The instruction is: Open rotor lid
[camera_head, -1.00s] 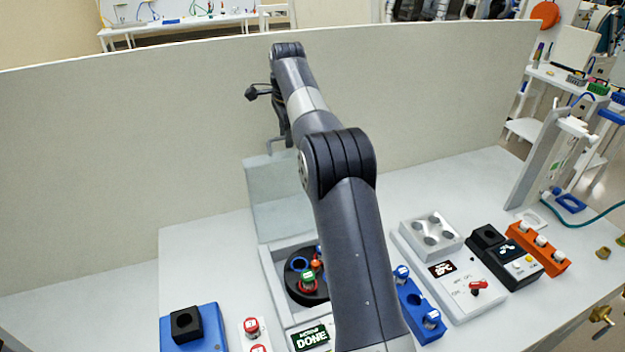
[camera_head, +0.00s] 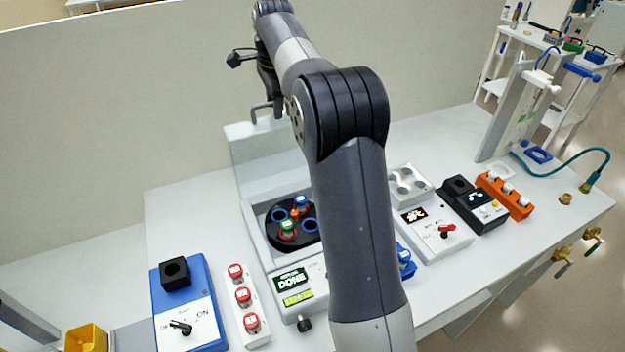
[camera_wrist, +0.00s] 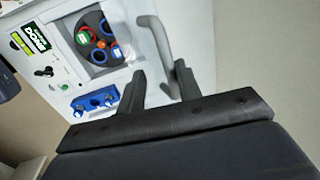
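The rotor machine's pale lid (camera_head: 262,158) stands raised, close to upright, behind the open rotor well in the head view. Its grey bar handle (camera_head: 262,108) is at the top edge. In the wrist view the handle (camera_wrist: 160,38) reaches down toward my gripper (camera_wrist: 160,78). My fingers are apart, with the handle's lower end close to the right fingertip; I cannot tell if they touch. The black rotor (camera_head: 290,242) lies uncovered, holding tubes with green and blue caps. In the head view my arm hides the machine's right side and my fingertips are unclear.
The machine's display (camera_head: 292,281) reads DONE. A blue switch box (camera_head: 204,272) and a strip of red buttons (camera_head: 243,297) stand left. A blue tube rack (camera_head: 405,262), a grey-white block device (camera_head: 432,238) and an orange rack (camera_head: 505,195) stand right. A tall panel (camera_head: 120,100) closes the back.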

